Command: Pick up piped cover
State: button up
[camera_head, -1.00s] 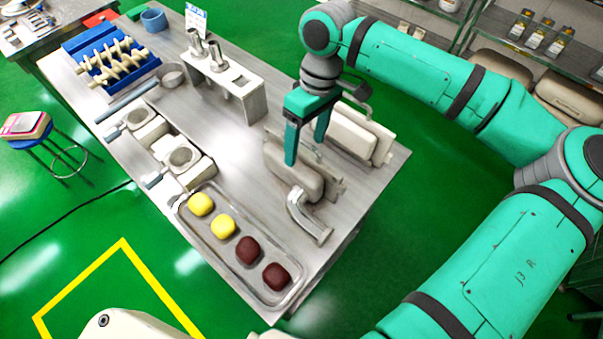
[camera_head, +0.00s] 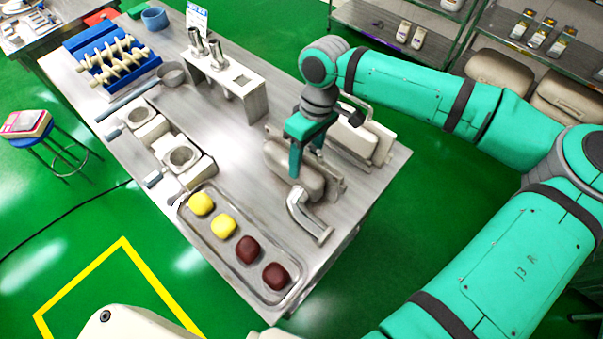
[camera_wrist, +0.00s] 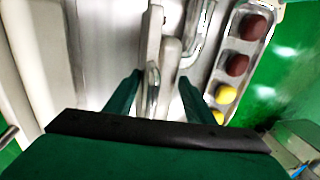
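The piped cover (camera_head: 283,158) is a grey-beige rounded block standing on the steel table, with a bent metal pipe (camera_head: 308,216) at its near end. I cannot tell how the pipe joins it. My gripper (camera_head: 303,165) points down over the cover, partly hiding it. In the wrist view, my gripper (camera_wrist: 157,82) is open, with its two green fingers apart. A thin metal handle-like part (camera_wrist: 152,88) and the cover's narrow top (camera_wrist: 168,62) lie between the fingers. Contact with either finger cannot be made out.
A second pale cover (camera_head: 356,136) stands close behind. A metal stand (camera_head: 250,92) with nozzles and a blue rack (camera_head: 82,60) are farther left. Bare table lies left of the cover.

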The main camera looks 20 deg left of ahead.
grip_shut()
jog(key=shift+r, duration=0.15)
